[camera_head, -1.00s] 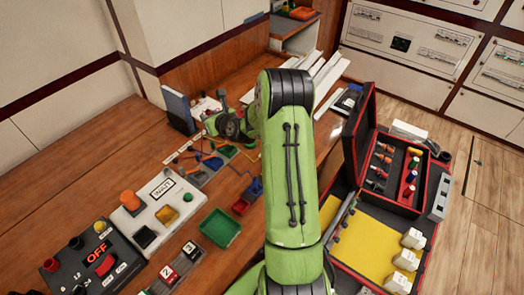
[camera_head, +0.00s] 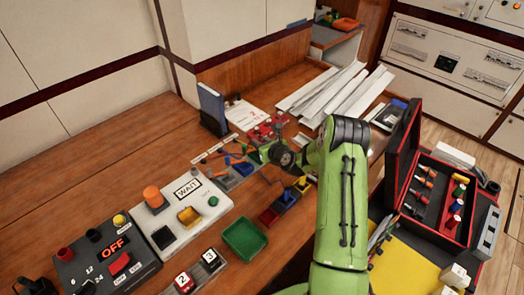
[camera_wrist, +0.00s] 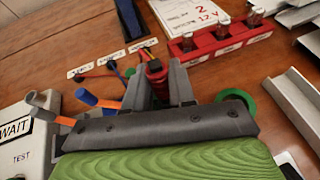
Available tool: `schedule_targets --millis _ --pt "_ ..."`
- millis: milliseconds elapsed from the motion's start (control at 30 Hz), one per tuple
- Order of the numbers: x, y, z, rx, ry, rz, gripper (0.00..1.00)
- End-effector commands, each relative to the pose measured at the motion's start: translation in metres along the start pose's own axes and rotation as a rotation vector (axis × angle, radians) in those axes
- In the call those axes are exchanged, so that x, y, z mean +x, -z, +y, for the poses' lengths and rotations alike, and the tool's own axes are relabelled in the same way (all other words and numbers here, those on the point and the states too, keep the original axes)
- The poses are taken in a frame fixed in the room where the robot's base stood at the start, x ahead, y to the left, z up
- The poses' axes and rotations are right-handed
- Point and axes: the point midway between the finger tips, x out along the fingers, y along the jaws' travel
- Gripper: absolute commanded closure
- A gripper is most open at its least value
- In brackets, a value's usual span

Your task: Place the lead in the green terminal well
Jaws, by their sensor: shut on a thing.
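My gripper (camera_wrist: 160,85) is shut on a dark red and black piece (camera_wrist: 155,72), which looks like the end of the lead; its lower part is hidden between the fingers. A green ring (camera_wrist: 235,98), which looks like the green terminal well, lies just right of the fingers, partly hidden by my gripper's body. I cannot tell its depth. In the head view a green piece (camera_head: 253,157) shows beside my wrist, and the fingertips are hidden there. Blue (camera_wrist: 86,97) and orange (camera_wrist: 110,103) lead pieces stand left of the fingers.
A red block (camera_wrist: 215,42) with several posts stands beyond the fingers, near a printed card (camera_wrist: 190,14). A white WAIT box (camera_head: 180,210), a green tray (camera_head: 245,238) and an open red-edged case (camera_head: 440,195) stand around. White channels (camera_head: 335,90) lie at the back.

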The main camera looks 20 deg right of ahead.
Motion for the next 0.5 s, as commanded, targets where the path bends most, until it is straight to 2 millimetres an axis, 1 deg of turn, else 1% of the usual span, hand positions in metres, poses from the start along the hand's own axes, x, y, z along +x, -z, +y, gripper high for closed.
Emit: schedule_targets --millis 33,100,333,433,467,500 --pt "0.005 0.013 0.001 0.002 -0.001 0.002 1.00" --pt "0.009 0.024 0.000 0.000 -0.001 0.003 1.00" --pt "0.009 0.023 0.000 0.000 0.000 0.001 1.00" --pt "0.010 0.026 0.000 0.000 0.000 0.001 1.00" --pt "0.010 0.027 0.000 0.000 0.000 0.002 0.74" --pt "0.010 0.026 0.000 0.000 0.000 0.002 0.68"
